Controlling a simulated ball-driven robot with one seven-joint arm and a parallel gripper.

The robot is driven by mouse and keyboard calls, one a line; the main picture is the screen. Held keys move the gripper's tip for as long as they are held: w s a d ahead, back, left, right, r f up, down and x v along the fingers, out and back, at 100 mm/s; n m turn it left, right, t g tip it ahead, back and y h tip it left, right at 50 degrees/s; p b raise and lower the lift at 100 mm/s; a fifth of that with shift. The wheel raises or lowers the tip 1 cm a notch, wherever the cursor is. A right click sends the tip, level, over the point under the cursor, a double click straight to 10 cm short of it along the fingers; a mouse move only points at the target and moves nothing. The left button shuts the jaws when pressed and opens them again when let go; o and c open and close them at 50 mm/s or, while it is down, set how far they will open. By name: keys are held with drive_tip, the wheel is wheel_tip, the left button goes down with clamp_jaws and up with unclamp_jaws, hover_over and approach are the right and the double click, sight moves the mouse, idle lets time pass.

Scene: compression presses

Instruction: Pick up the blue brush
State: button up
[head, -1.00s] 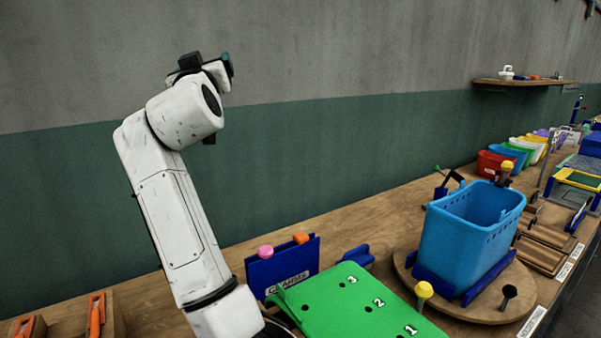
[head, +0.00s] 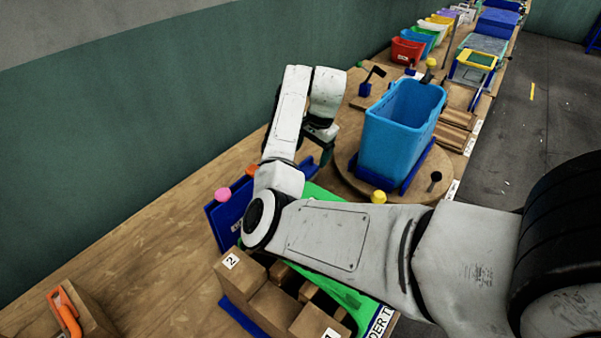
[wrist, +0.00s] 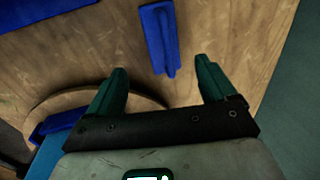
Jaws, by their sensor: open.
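The blue brush (wrist: 158,38) lies on the wooden table, ahead of and between my fingertips in the wrist view. In the head view only a piece of the brush (head: 308,170) shows beside my arm; the rest is hidden. My gripper (wrist: 160,66) is open, with its two green fingers apart and nothing between them. It points down above the table close to the brush. In the head view my gripper (head: 326,152) hangs left of the blue bin, partly hidden by my wrist.
A blue bin (head: 390,130) stands on a round wooden turntable (head: 345,160). A blue box with pink and orange knobs (head: 222,220), a green board (head: 315,192) and a wooden stepped block (head: 240,272) lie near my arm. Bare table shows at left.

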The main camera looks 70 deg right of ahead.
sight(304, 171)
drive_tip(key=f, duration=0.2)
drive_tip(key=w+f+p, duration=0.1)
drive_tip(key=f, duration=0.2)
drive_tip(key=w+f, duration=0.1)
drive_tip(key=f, duration=0.2)
drive_tip(key=shift+d, duration=0.2)
drive_tip(key=shift+c, duration=0.2)
drive_tip(key=shift+r, duration=0.1)
drive_tip(key=c, duration=1.4)
wheel_tip(304, 171, up, 10)
drive_tip(key=shift+b, duration=0.55)
